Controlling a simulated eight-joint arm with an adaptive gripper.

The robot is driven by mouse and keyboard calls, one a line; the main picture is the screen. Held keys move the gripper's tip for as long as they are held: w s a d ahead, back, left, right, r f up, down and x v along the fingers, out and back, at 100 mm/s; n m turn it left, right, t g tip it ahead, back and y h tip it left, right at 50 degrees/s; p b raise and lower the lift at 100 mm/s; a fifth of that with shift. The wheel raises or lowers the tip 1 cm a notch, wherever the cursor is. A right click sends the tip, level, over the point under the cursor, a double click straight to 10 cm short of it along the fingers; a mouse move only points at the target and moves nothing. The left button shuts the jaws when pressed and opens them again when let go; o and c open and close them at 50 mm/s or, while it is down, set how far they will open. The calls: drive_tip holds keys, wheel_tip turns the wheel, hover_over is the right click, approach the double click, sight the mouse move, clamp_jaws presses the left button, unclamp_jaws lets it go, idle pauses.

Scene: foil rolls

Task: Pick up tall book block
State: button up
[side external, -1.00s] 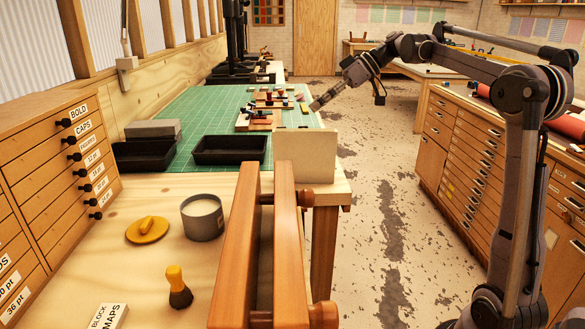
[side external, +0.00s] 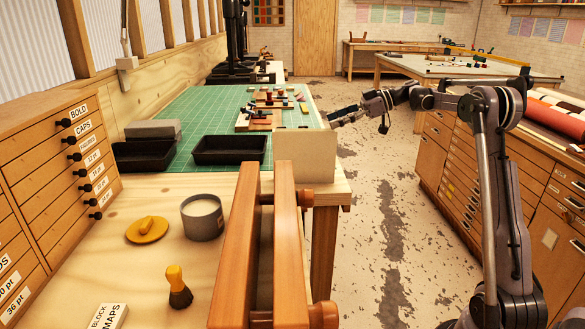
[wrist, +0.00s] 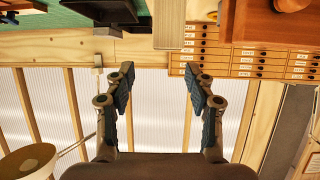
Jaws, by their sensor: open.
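The tall book block (side external: 305,155) is a pale cream upright slab at the bench edge, just behind the wooden press. What looks like the same block shows at the top of the wrist view (wrist: 169,25), cut off by the frame edge. My gripper (side external: 334,117) is just beyond the block's upper right corner in the side view, roughly level and apart from it. In the wrist view my gripper (wrist: 160,88) is open, with both fingers spread and nothing between them. The block lies beyond the fingertips in that view.
The wooden press (side external: 231,245) stands in front of the block. A black tray (side external: 229,150) lies left of it on the green mat (side external: 195,112). A grey tin (side external: 202,218) stands nearer. Right of the bench is open floor (side external: 385,235).

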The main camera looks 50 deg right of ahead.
sight(307, 130)
drive_tip(key=x, duration=0.3)
drive_tip(key=shift+w+a+f, duration=0.1)
drive_tip(key=shift+a, duration=0.05)
drive_tip(key=shift+s+a+x, duration=0.1)
drive_tip(key=shift+a+x, duration=0.05)
drive_tip(key=shift+x, duration=1.2)
drive_tip(key=shift+s+a+x, duration=0.1)
drive_tip(key=shift+s+x, duration=0.05)
drive_tip(key=shift+x, duration=1.15)
clamp_jaws()
